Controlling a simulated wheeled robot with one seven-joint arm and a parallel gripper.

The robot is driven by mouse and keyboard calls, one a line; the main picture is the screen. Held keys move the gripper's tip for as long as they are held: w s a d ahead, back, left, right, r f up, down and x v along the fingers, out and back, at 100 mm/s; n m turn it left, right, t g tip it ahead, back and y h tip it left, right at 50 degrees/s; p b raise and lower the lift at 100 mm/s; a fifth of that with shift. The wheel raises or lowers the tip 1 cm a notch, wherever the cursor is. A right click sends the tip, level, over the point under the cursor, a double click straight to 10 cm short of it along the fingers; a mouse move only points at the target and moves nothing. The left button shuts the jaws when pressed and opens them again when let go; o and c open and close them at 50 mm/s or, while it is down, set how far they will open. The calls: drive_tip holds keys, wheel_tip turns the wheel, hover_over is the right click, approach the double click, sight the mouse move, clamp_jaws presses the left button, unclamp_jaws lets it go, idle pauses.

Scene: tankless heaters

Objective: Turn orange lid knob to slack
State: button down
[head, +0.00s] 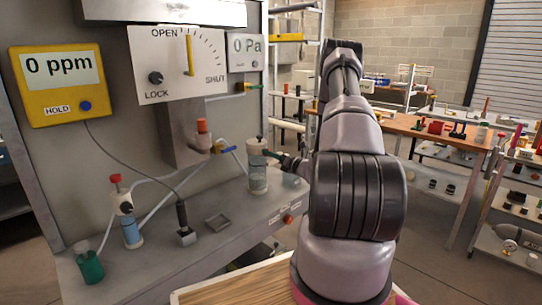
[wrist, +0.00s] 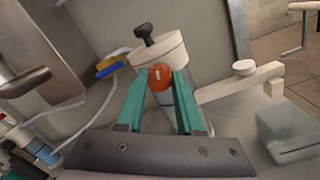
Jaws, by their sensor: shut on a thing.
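The orange lid knob (wrist: 161,78) shows in the wrist view as a round ball with a small pale mark, at the side of a white lid (wrist: 172,52). My gripper (wrist: 160,84) has its two teal fingers closed on either side of this knob. A black knob (wrist: 147,35) stands on top of the lid. In the head view the lid sits on a clear jar (head: 258,178) on the grey bench, and my gripper (head: 272,155) reaches it from the right. The orange knob cannot be made out there.
A white arm-like piece (wrist: 240,90) and a translucent block (wrist: 288,133) stand right of the fingers. A green bottle (head: 90,266) is at the bench's left end.

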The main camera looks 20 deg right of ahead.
drive_tip(key=shift+f, duration=0.1)
drive_tip(key=c, duration=0.5)
unclamp_jaws()
drive_tip(key=shift+c, duration=0.2)
drive_tip(key=shift+s, duration=0.1)
drive_tip(key=v, duration=1)
drive_tip(key=shift+s+d, duration=0.2)
drive_tip(key=shift+s, duration=0.15)
